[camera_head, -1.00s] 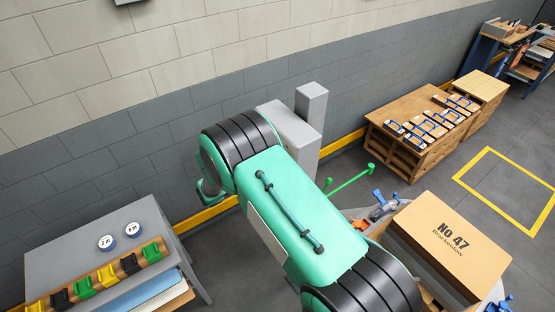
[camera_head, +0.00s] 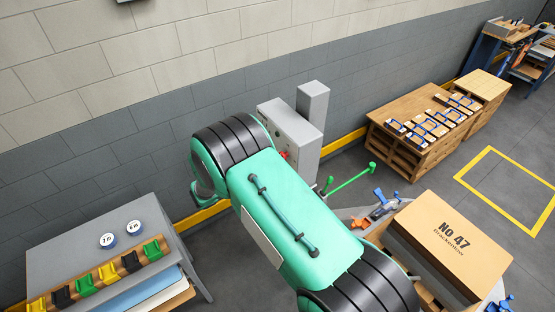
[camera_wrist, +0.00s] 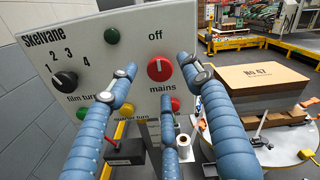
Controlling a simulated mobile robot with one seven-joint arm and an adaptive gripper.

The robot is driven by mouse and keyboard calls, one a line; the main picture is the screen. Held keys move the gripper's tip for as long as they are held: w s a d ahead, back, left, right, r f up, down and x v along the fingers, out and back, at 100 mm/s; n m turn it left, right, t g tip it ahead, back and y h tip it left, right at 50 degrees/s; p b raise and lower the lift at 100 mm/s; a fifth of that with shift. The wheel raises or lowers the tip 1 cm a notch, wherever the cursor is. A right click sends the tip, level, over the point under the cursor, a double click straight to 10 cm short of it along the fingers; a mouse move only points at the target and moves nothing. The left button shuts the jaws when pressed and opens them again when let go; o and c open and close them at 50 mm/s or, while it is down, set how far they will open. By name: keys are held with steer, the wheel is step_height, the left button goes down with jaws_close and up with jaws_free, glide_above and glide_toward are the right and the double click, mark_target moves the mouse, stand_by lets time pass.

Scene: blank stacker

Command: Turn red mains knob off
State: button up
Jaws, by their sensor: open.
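The red mains knob (camera_wrist: 160,69) is on a pale control panel (camera_wrist: 105,50) marked "Skelvane" in the wrist view. It is a red disc with a light pointer bar, above the word "mains" and below the word "off". My gripper (camera_wrist: 160,90) shows three blue segmented fingers, spread open and pointing at the panel. Two finger tips are left and right of the knob and one is below it; none clearly touches it. In the head view the grey control box (camera_head: 291,128) stands by the wall, partly behind my arm, with a bit of red at its edge. My gripper is hidden there.
The panel also has a black film turns knob (camera_wrist: 65,80), a green button (camera_wrist: 112,36) and a red button (camera_wrist: 174,104). A turntable carries a box marked No 47 (camera_head: 447,235) at right. A grey table (camera_head: 90,240) stands at left.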

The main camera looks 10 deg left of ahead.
steer(key=v, duration=0.9)
steer(key=shift+s, duration=0.1)
stand_by(0.3)
steer(key=d+r+m+g+b, duration=0.25)
steer(key=d+r+m, duration=0.2)
steer(key=d, duration=0.45)
steer(key=d+r+m+g+b, duration=0.1)
steer(key=d+r+m+g, duration=0.35)
steer(key=d, duration=0.35)
steer(key=s+d+r+m+g+y+b, duration=0.1)
steer(key=s+d+r+m+g+y, duration=0.15)
steer(key=d, duration=0.45)
steer(key=s+d+r+m+g+y+b, duration=0.1)
steer(key=s+d+r+m+b, duration=0.1)
steer(key=s+d+r+m, duration=0.35)
steer(key=s+d+m+t+y+b, duration=0.1)
steer(key=s+d+m+y+b, duration=0.1)
steer(key=s, duration=0.6)
steer(key=s+d+m+t+y+b, duration=0.1)
steer(key=s+d+m+y+b, duration=0.1)
steer(key=s+d+m+y, duration=0.2)
steer(key=s+d+m+t+y+b, duration=0.1)
steer(key=s+d+m+y+b, duration=0.2)
steer(key=s+d+m, duration=0.5)
steer(key=s+r+m, duration=0.1)
steer(key=s+m, duration=0.2)
steer(key=shift+s, duration=0.4)
